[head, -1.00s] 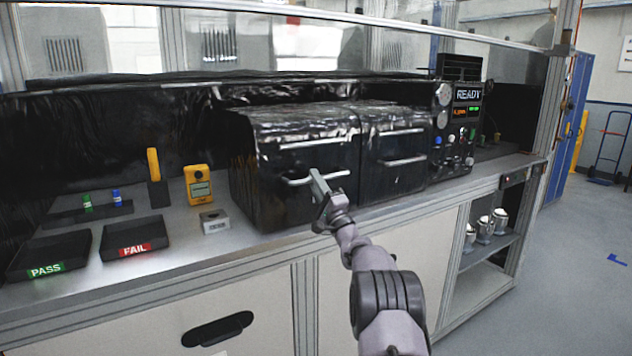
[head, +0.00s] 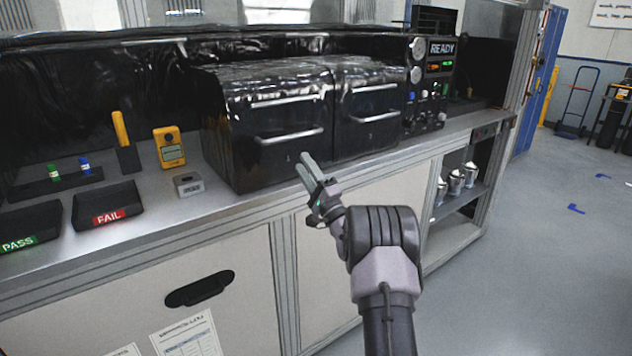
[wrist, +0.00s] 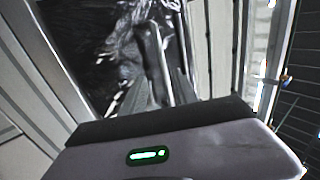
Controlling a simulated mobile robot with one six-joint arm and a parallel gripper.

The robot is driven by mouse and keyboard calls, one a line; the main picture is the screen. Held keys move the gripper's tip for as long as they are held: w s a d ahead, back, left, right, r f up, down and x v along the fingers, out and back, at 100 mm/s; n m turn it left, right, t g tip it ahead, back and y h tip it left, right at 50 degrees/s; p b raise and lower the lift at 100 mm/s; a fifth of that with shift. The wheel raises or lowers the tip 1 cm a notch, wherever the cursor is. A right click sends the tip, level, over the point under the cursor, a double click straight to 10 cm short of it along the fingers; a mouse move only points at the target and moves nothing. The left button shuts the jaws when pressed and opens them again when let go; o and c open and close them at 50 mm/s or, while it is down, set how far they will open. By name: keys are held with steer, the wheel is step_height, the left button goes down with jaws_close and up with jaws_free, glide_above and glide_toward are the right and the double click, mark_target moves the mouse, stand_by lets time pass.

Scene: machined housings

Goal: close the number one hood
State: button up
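Two black hoods stand side by side on the bench in the head view, a wider left hood (head: 255,120) and a right hood (head: 365,140). Each front has an upper silver bar and a lower silver handle, the left hood's (head: 290,136) and the right hood's (head: 376,117). Both fronts look down. I cannot read a number on either. My gripper (head: 305,165) is in front of the left hood, below the right end of its lower handle, and looks empty. In the wrist view its two fingers (wrist: 162,88) stand apart, with a blurred pale bar between or beyond them.
The READY control panel (head: 433,85) stands right of the hoods. Left of them are a small metal block (head: 188,184), a yellow meter (head: 169,147), the FAIL tray (head: 105,204) and the PASS tray (head: 28,226). The bench's front edge runs below my gripper.

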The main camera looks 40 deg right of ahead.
steer(key=v, duration=0.7)
steer(key=shift+p, duration=0.3)
steer(key=shift+s+f, duration=0.15)
